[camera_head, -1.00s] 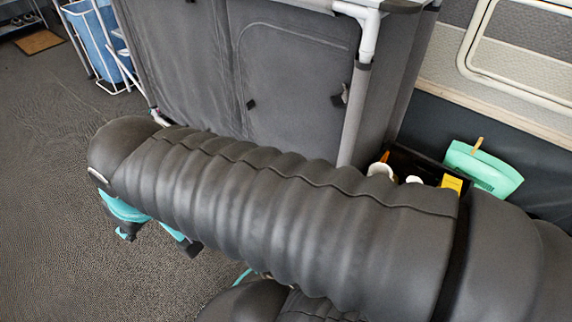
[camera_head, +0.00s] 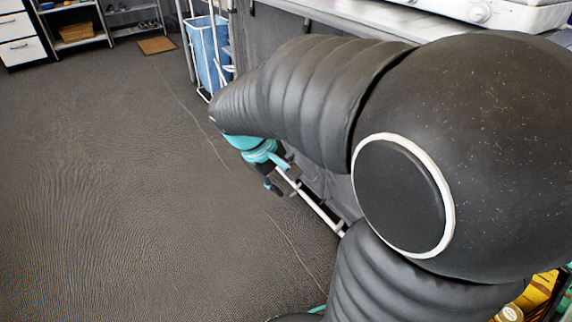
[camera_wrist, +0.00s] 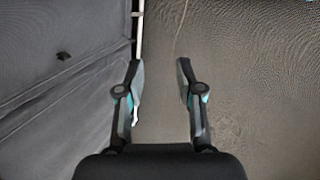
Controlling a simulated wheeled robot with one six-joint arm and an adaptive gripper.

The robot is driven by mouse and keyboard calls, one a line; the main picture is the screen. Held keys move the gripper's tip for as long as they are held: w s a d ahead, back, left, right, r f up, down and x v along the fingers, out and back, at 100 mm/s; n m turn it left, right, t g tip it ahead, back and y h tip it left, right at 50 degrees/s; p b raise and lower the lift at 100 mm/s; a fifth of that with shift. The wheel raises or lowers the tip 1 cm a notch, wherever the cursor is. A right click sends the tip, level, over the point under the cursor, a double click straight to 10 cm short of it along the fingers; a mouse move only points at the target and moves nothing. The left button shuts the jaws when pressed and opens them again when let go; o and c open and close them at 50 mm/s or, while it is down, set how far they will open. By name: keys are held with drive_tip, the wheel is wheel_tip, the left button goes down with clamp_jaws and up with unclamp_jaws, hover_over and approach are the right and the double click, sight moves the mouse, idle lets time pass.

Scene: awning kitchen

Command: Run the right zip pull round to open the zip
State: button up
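A grey fabric cupboard front (camera_wrist: 60,95) fills the left of the wrist view. One small dark tab (camera_wrist: 63,56) shows on it, looking like a zip pull; I cannot tell whether it is the right one. A faint seam line runs across the fabric below the tab. My gripper (camera_wrist: 159,68) is open and empty, with bare floor between its fingers. It is to the right of the cupboard front and apart from the tab. In the head view my gripper (camera_head: 280,180) hangs low beside the cupboard's lower rail, and my arm hides most of the cupboard front.
A white cupboard pole (camera_wrist: 138,30) runs close by my left finger in the wrist view. A blue laundry bag (camera_head: 207,52) in a white frame stands beyond my gripper. A doormat (camera_head: 157,45) and shelves (camera_head: 82,40) are at the back. The floor (camera_head: 110,180) at left is clear.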

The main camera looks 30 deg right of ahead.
sight(320, 203)
drive_tip(key=w+d+f+n+g+h+p, duration=0.1)
drive_tip(key=w+d+f+n+g+h, duration=0.2)
drive_tip(key=w+d+f, duration=0.45)
drive_tip(key=w+d+f+n+g+h, duration=0.1)
drive_tip(key=w+d+f+n+h, duration=0.35)
drive_tip(key=w+f, duration=0.45)
wheel_tip(320, 203, down, 26)
drive_tip(key=w+d+n+t+h+p, duration=0.2)
drive_tip(key=d+n+t+h, duration=0.1)
drive_tip(key=n+t+h, duration=0.4)
drive_tip(key=shift+n+g+y, duration=0.65)
drive_tip(key=shift+g, duration=0.25)
drive_tip(key=d, duration=1.3)
drive_tip(key=shift+w+d+f+b, duration=0.1)
drive_tip(key=shift+w+d+b, duration=0.05)
drive_tip(key=shift+w+b, duration=0.25)
clamp_jaws()
